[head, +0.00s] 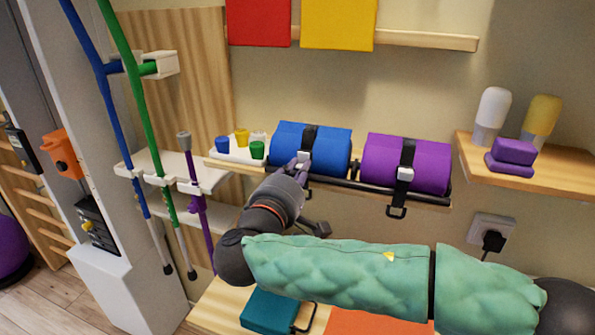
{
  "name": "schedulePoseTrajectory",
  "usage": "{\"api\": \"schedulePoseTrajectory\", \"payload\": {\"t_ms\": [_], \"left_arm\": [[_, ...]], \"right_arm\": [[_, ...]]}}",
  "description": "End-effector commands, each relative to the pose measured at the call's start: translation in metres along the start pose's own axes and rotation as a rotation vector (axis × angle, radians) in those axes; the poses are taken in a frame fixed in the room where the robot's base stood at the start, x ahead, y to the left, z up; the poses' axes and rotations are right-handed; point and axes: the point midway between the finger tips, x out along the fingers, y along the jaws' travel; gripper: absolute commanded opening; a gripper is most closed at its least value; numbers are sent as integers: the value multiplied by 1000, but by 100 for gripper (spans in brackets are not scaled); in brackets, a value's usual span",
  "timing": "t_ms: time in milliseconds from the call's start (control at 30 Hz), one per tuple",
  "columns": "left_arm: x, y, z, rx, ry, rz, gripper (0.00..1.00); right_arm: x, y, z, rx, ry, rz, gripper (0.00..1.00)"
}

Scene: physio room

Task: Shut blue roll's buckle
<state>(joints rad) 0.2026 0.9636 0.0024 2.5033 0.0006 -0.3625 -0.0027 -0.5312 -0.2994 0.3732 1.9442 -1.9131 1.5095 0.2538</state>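The blue roll (332,151) lies on its side on the wall rack, with a black strap (309,135) around its middle. Its light grey buckle (304,157) is on the front of the roll, partly hidden by my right gripper. My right gripper (298,168) is at the front of the blue roll, its fingertips at or very near the buckle. The arm hides the lower strap, and I cannot tell whether the buckle is shut or the fingers are closed. My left gripper is out of view.
A purple roll (428,165) with its own strap and buckle (405,174) sits on the right of the rack (372,190). Small coloured cups (241,137) stand on the left. Crutches (136,100) lean further left. A shelf (540,172) with bottles is at the right.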

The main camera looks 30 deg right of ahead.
Motion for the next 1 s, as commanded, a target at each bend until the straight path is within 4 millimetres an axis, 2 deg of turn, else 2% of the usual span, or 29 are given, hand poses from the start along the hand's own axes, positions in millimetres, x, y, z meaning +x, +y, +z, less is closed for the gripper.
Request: {"api": "schedulePoseTrajectory", "payload": {"t_ms": [467,633,1000], "left_arm": [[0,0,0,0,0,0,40],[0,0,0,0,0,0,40],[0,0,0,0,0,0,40]], "right_arm": [[-5,0,-1,1,2,0,37],[-26,0,-2,1,6,1,37],[-90,0,-1,1,5,1,37]]}}
